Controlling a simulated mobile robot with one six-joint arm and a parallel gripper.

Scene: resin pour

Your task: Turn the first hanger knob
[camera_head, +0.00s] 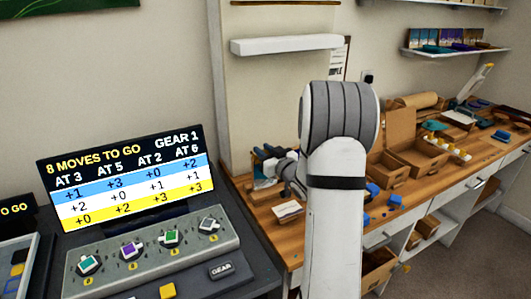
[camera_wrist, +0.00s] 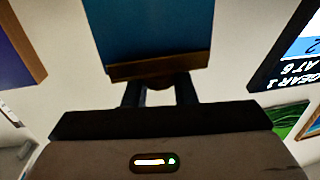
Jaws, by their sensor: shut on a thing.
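A sloped console (camera_head: 150,262) carries a row of knobs: a teal one (camera_head: 88,264), a purple one (camera_head: 131,250), a green one (camera_head: 170,237) and a grey one (camera_head: 209,225). No knob is labelled as a hanger knob that I can read. In the wrist view my gripper (camera_wrist: 160,92) is shut on a blue panel with a brown wooden edge (camera_wrist: 150,30). The panel's edge covers the fingertips.
A screen (camera_head: 125,178) behind the knobs reads "8 MOVES TO GO" and "GEAR 1". A GEAR button (camera_head: 221,270) sits on the console. The wooden bench (camera_head: 462,168) holds cardboard boxes (camera_head: 410,158) and small blue pieces. A white shelf (camera_head: 286,44) is on the wall.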

